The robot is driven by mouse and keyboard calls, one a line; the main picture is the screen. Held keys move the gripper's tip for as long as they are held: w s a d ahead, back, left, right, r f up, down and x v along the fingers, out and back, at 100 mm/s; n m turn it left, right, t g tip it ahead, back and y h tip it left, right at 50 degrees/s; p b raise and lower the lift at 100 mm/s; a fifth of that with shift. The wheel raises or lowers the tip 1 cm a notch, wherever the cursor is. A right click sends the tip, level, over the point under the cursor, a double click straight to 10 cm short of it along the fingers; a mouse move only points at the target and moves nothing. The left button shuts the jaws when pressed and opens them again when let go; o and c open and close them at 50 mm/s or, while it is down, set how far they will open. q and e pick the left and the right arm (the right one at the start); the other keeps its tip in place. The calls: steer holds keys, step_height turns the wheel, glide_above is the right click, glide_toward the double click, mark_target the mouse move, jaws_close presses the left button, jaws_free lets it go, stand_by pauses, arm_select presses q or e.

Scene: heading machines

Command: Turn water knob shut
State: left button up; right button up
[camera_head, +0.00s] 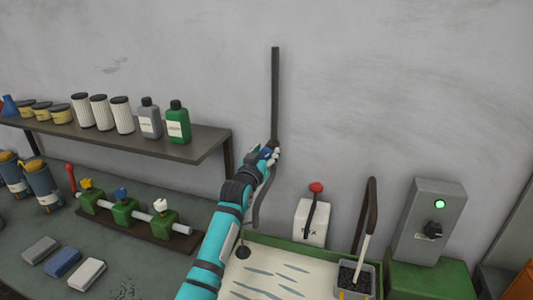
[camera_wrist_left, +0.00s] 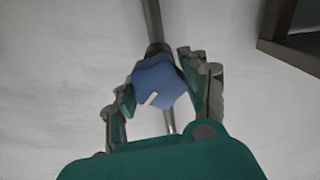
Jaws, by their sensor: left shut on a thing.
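The blue water knob (camera_wrist_left: 160,82) sits on a dark vertical pipe (camera_head: 275,95) on the grey wall. It has a short white mark pointing to the lower left in the left wrist view. My left gripper (camera_head: 269,152) is at the pipe's lower part, with its fingers shut on both sides of the knob. In the head view the gripper hides most of the knob, and a bit of blue shows between the fingers. My right gripper is not in view.
A wall shelf (camera_head: 130,138) with bottles and filters is left of my arm. Below it, a bench holds a valve manifold (camera_head: 125,211). A green-rimmed tray (camera_head: 300,249), a white lever box (camera_head: 312,220) and a grey switch box (camera_head: 430,220) are right.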

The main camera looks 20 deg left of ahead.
arm_select(q)
steer(key=n, duration=0.4)
steer(key=shift+a+n+p, duration=0.1)
steer(key=shift+n+p, duration=0.2)
steer(key=shift+p, duration=0.1)
steer(key=shift+f+n+p, duration=0.2)
steer(key=shift+n+p, duration=0.2)
steer(key=shift+n, duration=1.5)
steer(key=shift+a, duration=0.1)
steer(key=o, duration=1.2)
steer(key=shift+r, duration=0.1)
steer(key=s, duration=1.2)
steer(key=shift+a, duration=0.2)
